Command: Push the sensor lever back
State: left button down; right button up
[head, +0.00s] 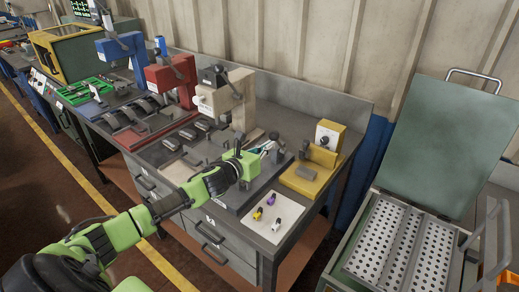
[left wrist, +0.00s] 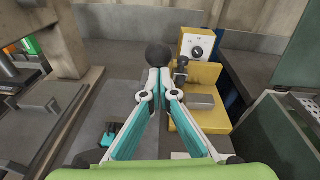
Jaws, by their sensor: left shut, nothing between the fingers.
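My left gripper (head: 267,147) is over the near right part of the workbench, its fingers together and empty. In the left wrist view the white and teal fingers (left wrist: 158,72) meet at their tips. A dark ball knob, seemingly the top of a lever (left wrist: 158,53), shows right at the fingertips; I cannot tell whether they touch. In the head view a dark knob (head: 274,135) shows by the fingertips, its lower part hidden by the gripper. A yellow unit with a white dial (head: 329,134) stands to the right, with a smaller dark knob (left wrist: 182,62) in front. My right gripper is out of view.
A white pad with small coloured pieces (head: 272,220) lies at the bench's front. Beige (head: 225,97), red (head: 172,76) and blue (head: 122,49) presses stand to the left. A green-lidded case with a perforated tray (head: 397,243) is at the right.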

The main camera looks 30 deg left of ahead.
pick_arm(q)
jog(key=w+r+p, duration=0.2)
jog(key=w+r, duration=0.1)
jog(key=w+r+p, duration=0.1)
jog(key=w+r, duration=0.1)
jog(key=shift+w+d+r, duration=0.1)
jog(key=shift+w+d, duration=0.05)
jog(key=shift+d, duration=0.1)
jog(key=shift+w+d+r+p, duration=0.15)
jog(key=shift+w+p, duration=0.4)
jog(key=shift+w, duration=0.9)
jog(key=shift+r, duration=0.2)
jog(key=shift+w, duration=0.1)
jog(key=shift+r, duration=0.2)
